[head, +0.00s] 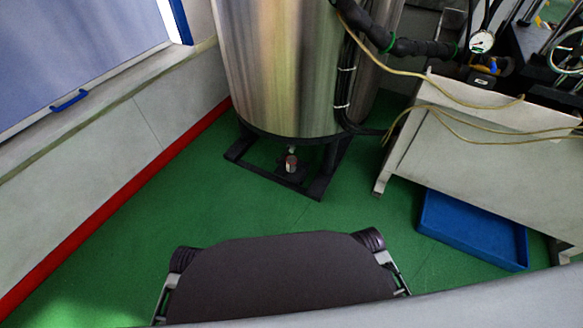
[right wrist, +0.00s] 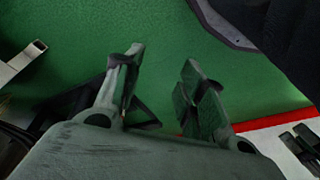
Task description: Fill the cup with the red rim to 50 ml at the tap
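No cup with a red rim shows in either view. A large steel tank (head: 285,65) stands on a dark frame at the back in the head view. A small metal fitting with a reddish part (head: 290,162) is under its front; I cannot tell whether it is the tap. My right gripper (right wrist: 160,85) is open and empty in the right wrist view, its fingers apart above the green floor. Dark finger-like parts (right wrist: 302,145) at that view's lower right may be my left gripper; their opening is unclear. Neither gripper shows in the head view.
A blue tray (head: 472,232) lies on the floor at the right, beside a white bench (head: 480,150) with hoses and a gauge (head: 481,42). A pale wall with a red base strip (head: 120,192) runs along the left. The green floor (head: 200,215) before the tank is clear.

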